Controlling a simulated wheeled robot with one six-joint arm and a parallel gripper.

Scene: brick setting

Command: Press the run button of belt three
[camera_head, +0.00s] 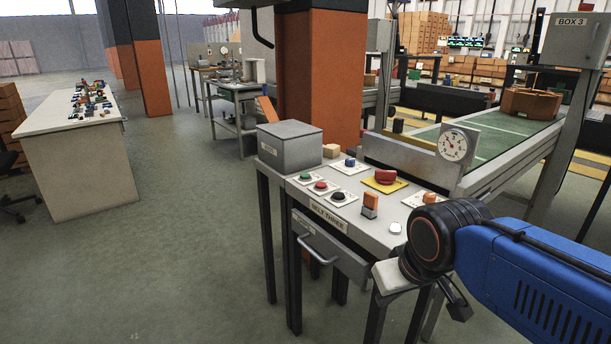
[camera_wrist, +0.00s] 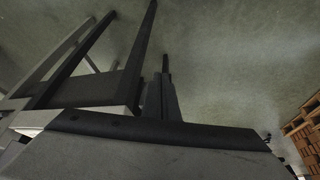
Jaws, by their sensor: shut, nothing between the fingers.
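The console labelled BELT THREE (camera_head: 328,218) stands in the middle of the head view. On its left part sit a green button (camera_head: 306,176), a red button (camera_head: 321,185) and a black button (camera_head: 338,196), each on a pale plate. Any words on these plates are too small to read. A large red mushroom button (camera_head: 385,177) sits on a yellow plate to their right. My gripper (camera_head: 457,300) is low at the console's front right, apart from the buttons and partly hidden by my wrist. In the wrist view my gripper (camera_wrist: 165,75) is shut and empty, pointing toward the floor.
A drawer handle (camera_head: 320,255) juts out below.

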